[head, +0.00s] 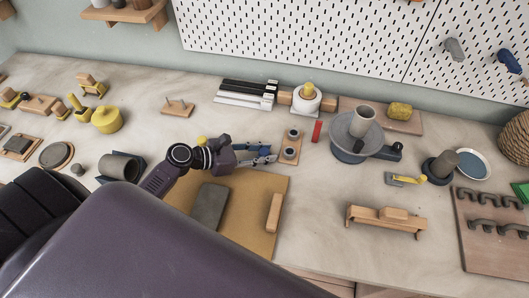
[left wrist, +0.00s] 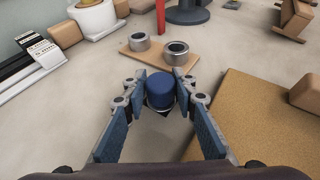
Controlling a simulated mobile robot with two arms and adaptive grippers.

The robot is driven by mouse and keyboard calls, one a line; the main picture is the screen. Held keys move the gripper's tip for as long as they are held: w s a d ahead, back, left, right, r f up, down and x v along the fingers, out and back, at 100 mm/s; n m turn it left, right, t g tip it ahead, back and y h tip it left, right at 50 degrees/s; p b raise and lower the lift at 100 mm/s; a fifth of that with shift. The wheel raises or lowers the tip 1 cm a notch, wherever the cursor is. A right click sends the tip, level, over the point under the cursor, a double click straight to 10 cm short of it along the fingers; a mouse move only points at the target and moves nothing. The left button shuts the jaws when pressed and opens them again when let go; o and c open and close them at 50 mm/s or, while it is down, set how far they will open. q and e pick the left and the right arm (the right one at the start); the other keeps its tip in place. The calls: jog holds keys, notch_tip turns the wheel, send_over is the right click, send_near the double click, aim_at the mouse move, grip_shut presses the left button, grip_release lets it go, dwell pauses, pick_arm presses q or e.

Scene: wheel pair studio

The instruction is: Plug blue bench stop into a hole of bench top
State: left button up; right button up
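The blue bench stop (left wrist: 160,88) is a short blue cylinder with a rounded top edge, upright between the fingertips of my left gripper (left wrist: 160,82). The finger pads press against its sides. In the head view my left gripper (head: 264,153) is just left of the bench top, and I cannot pick out the stop from the blue fingers. The bench top (head: 291,143) is a small wooden board with two grey ringed holes, both seen open. In the left wrist view the bench top (left wrist: 154,57) lies just beyond the stop. My right gripper is out of view.
A red bar (head: 317,130) stands right of the bench top, near a grey wheel (head: 348,148) with a cup on it. A tan mat (head: 240,215) with a dark slab and wooden block lies in front. A black-and-white rack (head: 246,93) is behind. Bare table surrounds the bench top.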

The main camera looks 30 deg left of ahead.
pick_arm(q)
jog(key=shift+o, duration=1.4)
jog(key=shift+d+f, duration=0.1)
jog(key=shift+f, duration=0.15)
jog(key=shift+s, duration=0.1)
jog(key=shift+s+a, duration=0.2)
jog(key=v, duration=1.1)
jog(key=shift+a+r, duration=0.1)
jog(key=shift+r, duration=0.35)
